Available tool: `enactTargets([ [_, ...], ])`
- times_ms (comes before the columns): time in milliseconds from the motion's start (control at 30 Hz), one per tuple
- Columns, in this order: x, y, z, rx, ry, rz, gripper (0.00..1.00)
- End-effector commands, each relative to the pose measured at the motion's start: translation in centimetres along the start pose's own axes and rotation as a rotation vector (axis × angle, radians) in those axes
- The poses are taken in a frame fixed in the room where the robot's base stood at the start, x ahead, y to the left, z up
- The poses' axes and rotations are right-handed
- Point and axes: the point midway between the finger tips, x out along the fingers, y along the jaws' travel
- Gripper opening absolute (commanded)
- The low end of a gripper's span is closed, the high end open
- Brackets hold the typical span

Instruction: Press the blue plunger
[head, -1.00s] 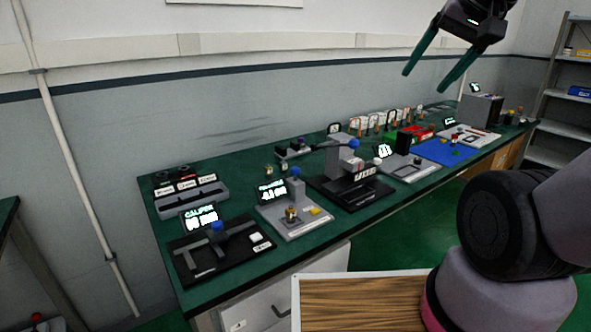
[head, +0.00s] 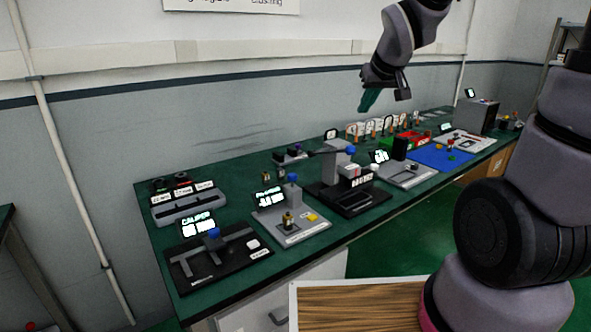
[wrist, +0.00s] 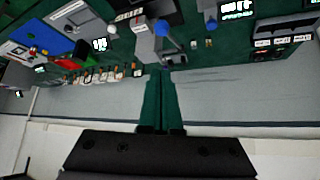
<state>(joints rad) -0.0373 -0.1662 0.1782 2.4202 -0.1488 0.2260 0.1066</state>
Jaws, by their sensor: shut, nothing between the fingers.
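Several blue knobs stand on the green bench, and I cannot tell for certain which is the plunger. One blue knob (head: 293,177) tops a grey post on the second station from the left, beside a small display (head: 268,198). It seems to show upside down in the wrist view (wrist: 211,24). Another blue knob (head: 350,150) is on the black lever press, and a third (head: 214,233) is on the caliper station. My gripper (head: 367,103) has teal fingers, shut and empty, in the air above the back of the bench. The shut fingers (wrist: 160,72) point toward the bench in the wrist view.
The lever press (head: 338,180) stands tall right of the second station. A grey station (head: 405,172), a blue mat (head: 442,157) and a red bin (head: 407,141) sit farther right. A grey rack (head: 188,207) is at the back left. The air above the bench's left half is clear.

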Motion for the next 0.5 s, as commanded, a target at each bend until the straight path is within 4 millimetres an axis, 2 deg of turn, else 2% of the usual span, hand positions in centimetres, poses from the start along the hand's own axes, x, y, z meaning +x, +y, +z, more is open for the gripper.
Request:
enactTargets([
  [33,1.9,-1.0,0.0,-0.043,-0.003,-0.02,0.0],
  [200,7.4,-4.7,-0.1,-0.175,0.027,-0.107,0.0],
  [400,12.0,-9.1,0.8,-0.281,0.063,-0.221,0.0],
  [500,13.3,-10.6,1.2,-0.312,0.078,-0.263,0.0],
])
